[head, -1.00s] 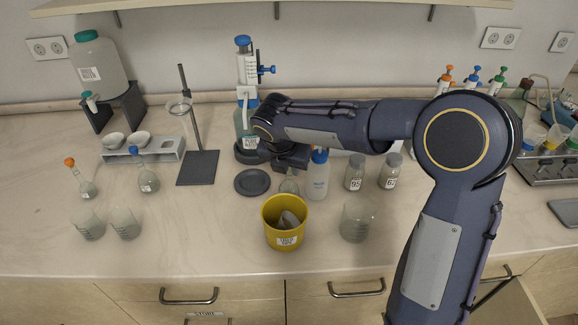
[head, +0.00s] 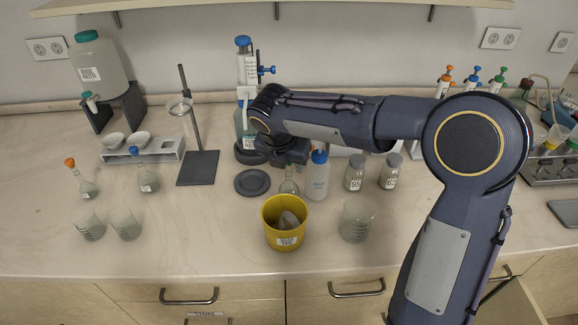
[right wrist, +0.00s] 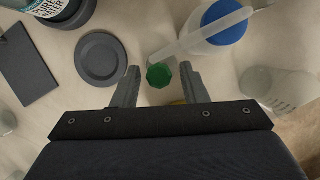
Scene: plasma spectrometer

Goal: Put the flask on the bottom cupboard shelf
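A small clear flask (head: 289,184) stands on the bench just behind the yellow bucket in the head view. In the right wrist view its green stopper (right wrist: 159,75) shows between the fingers. My right gripper (right wrist: 159,84) is open, pointing down over this flask, with a gap on each side of the stopper. In the head view the right gripper (head: 292,162) is partly hidden by its own wrist. Two other flasks stand at the left, one with an orange stopper (head: 86,187) and one with a blue stopper (head: 148,180). My left gripper is not in view.
The yellow bucket (head: 284,225) stands in front of the flask. A wash bottle (head: 317,178) is close on its right, and a dark round disc (head: 252,183) on its left. A beaker (head: 356,221) is at front right. An open cupboard door or drawer (head: 505,305) shows at bottom right.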

